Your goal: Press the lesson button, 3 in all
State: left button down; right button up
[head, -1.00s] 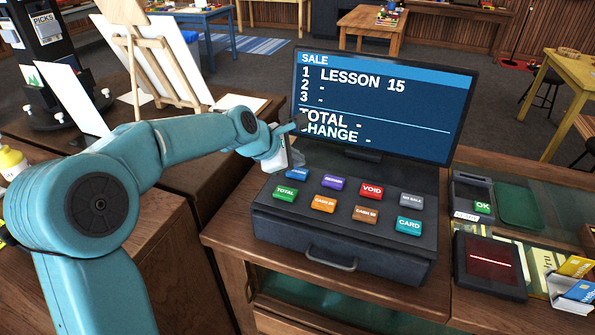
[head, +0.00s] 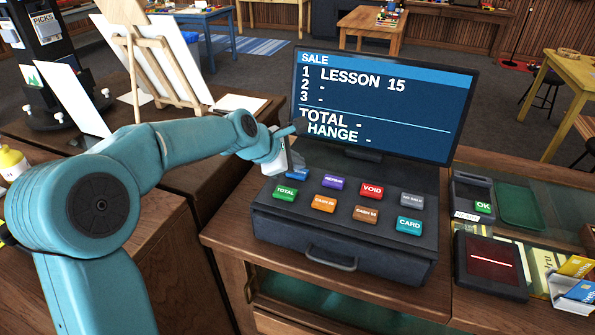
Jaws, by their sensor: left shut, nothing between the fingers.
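The cash register (head: 340,245) stands on the wooden counter. Its screen (head: 390,100) reads SALE, with LESSON 15 on line 1, dashes on lines 2 and 3, and dashes for total and change. A blue button (head: 298,174) at the back left of the keys is partly hidden by my left gripper; I cannot read its label. My left gripper (head: 284,172) is shut and empty, pointing down at or just above this blue button; I cannot tell if it touches. My right gripper is not in view.
Beside the blue button are the purple key (head: 333,183) and the green TOTAL key (head: 286,193). A card reader (head: 473,195) and a dark pad with a red window (head: 491,262) stand to the right. An easel (head: 150,70) stands behind my left arm.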

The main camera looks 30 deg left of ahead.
aim_at(295, 174)
pick_arm(q)
jog(key=shift+f+b, duration=0.3)
jog(key=shift+f, duration=0.2)
dwell(0.3)
jog(key=shift+r, duration=0.1)
jog(key=shift+r+p, duration=0.85)
jog(key=shift+p, duration=0.15)
notch_tip(295, 174, up, 5)
jog(key=p, duration=0.5)
dwell(2.4)
